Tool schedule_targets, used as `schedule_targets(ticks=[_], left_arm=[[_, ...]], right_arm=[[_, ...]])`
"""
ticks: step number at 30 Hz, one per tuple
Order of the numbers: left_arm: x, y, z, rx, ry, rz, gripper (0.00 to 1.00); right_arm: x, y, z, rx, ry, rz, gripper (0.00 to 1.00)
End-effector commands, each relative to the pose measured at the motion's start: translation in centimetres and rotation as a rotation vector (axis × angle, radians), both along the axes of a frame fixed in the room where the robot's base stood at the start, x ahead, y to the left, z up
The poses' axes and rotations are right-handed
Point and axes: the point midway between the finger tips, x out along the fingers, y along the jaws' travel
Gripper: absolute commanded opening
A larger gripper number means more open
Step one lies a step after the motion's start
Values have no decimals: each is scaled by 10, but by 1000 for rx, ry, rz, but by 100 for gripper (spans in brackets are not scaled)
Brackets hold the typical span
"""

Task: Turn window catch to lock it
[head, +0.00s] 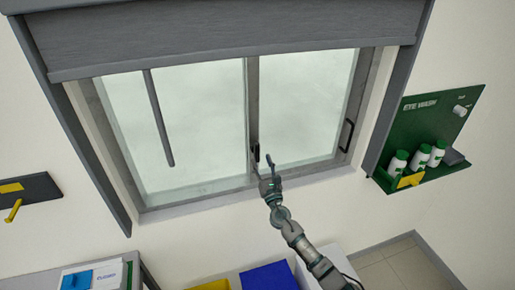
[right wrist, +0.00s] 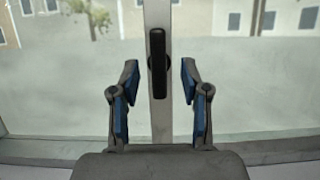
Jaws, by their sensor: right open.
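The window catch (right wrist: 158,62) is a black, rounded bar on the grey middle upright of the sliding window. In the right wrist view it stands upright, with its round base behind it. In the head view the catch is small and partly hidden near the gripper. My right gripper (head: 266,165) reaches up to the lower part of the middle upright (head: 253,105). In the right wrist view the right gripper (right wrist: 158,85) is open, with one blue-padded finger on each side of the catch. Gaps show between both fingers and the catch. My left gripper is not in view.
A black pull handle (head: 346,135) is on the window's right frame. A green eye wash station (head: 420,150) with white bottles hangs at right. A grey rod (head: 158,118) hangs before the left pane. A blue bin (head: 270,277) stands below.

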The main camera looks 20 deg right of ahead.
Motion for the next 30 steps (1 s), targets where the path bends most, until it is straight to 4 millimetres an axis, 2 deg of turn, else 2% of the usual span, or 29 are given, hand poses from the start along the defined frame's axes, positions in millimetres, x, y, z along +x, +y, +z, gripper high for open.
schedule_targets(ticks=[3,9,21,24,27,30], left_arm=[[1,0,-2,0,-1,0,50],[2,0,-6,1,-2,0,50],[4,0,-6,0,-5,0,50],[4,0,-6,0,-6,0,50],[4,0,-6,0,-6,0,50],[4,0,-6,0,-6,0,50]], right_arm=[[23,1,10,0,-2,-1,46],[48,2,19,1,-1,0,46],[55,2,23,1,0,2,46],[55,2,23,1,0,2,21],[55,2,22,2,1,1,0],[55,2,22,2,2,1,0]])
